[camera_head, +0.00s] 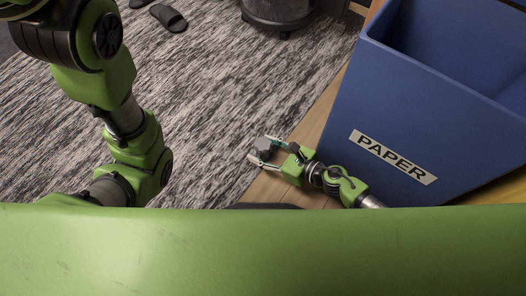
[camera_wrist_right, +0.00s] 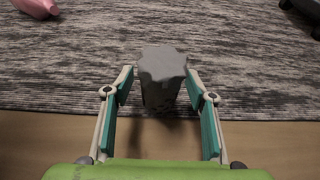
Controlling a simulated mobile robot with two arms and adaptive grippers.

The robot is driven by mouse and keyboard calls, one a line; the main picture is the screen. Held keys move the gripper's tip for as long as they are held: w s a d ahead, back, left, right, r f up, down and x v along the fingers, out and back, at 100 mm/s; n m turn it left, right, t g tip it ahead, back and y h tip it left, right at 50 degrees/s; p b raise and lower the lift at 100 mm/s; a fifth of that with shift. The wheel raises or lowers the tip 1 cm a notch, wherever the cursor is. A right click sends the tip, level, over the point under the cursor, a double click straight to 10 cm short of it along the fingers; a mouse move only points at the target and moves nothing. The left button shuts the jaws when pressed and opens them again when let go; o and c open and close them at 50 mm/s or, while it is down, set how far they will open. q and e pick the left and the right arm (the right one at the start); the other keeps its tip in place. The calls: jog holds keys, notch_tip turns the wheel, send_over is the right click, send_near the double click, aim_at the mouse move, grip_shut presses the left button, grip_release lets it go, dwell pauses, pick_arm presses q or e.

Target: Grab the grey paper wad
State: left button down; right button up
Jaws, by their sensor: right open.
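The grey paper wad (camera_wrist_right: 162,78) is a faceted, upright lump at the edge of the rug, close to the wooden floor. It also shows small in the head view (camera_head: 264,145). My right gripper (camera_head: 259,150) is open around it. In the right wrist view, the wad stands between the two fingertips, with a gap visible on each side. Its lower part is in shadow. My left arm shows at the left of the head view, but its gripper is not in sight.
A large blue bin marked PAPER (camera_head: 345,105) stands close to the right of my right gripper. A grey patterned rug (camera_head: 230,90) covers the floor to the left. Dark slippers (camera_head: 169,18) and a dark round container (camera_head: 278,12) are farther back. A pink object (camera_wrist_right: 37,7) lies beyond the wad.

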jog(key=shift+w+a+f, duration=0.1)
jog(key=shift+w+a, duration=0.05)
jog(key=c, duration=0.9)
jog(key=shift+c, duration=0.2)
